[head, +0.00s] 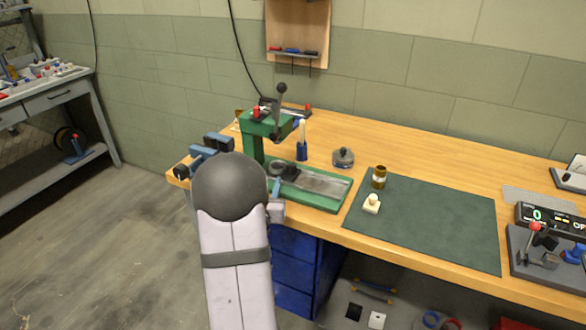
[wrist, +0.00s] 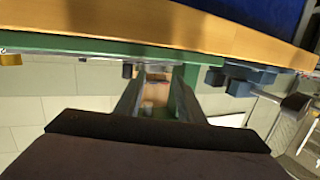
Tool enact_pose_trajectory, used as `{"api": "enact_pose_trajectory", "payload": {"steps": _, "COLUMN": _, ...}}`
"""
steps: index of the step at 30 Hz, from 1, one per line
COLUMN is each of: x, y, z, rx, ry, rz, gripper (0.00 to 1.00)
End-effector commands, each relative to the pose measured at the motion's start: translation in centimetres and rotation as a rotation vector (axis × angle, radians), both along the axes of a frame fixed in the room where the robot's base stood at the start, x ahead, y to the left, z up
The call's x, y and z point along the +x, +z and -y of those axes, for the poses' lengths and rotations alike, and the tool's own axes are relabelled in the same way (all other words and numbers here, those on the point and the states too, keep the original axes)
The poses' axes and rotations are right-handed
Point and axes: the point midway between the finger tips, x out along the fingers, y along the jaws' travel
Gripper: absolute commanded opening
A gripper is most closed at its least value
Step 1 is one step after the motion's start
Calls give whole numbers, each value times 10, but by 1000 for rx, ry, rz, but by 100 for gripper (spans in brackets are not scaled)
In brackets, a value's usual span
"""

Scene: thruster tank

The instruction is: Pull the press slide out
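The green press (head: 263,125) stands near the left end of the workbench. Its column shows between bench and wall in the wrist view (wrist: 190,74). The press slide looks like the grey metal plate (head: 322,184) lying along the green base (head: 318,203), with a dark round part (head: 285,169) at its left end. My gripper (wrist: 157,85) shows two dark fingers apart with nothing seen between them, close to the bench's front edge by the press. In the head view my arm hides most of it. I cannot tell if the fingers touch the slide.
A green mat (head: 430,222) holds a brass cylinder (head: 379,177) and a cream part (head: 371,204). A round grey lidded thing (head: 343,158) and a blue bottle (head: 302,149) stand behind the press base. Blue drawers (head: 295,267) sit below the bench. Floor at the left is clear.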

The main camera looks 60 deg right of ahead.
Motion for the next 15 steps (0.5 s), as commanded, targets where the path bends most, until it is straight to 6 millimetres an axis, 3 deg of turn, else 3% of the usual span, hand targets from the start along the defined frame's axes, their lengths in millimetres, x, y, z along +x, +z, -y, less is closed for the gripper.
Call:
{"api": "enact_pose_trajectory", "payload": {"steps": 3, "x": -31, "y": 6, "z": 20, "rx": -77, "ry": -80, "rz": 17, "gripper": 35}}
{"api": "enact_pose_trajectory", "payload": {"steps": 6, "x": -45, "y": 12, "z": 27, "rx": -115, "ry": -114, "rz": 25, "gripper": 35}}
{"api": "enact_pose_trajectory", "payload": {"steps": 15, "x": -48, "y": 15, "z": 35, "rx": -130, "ry": -126, "rz": 28, "gripper": 35}}
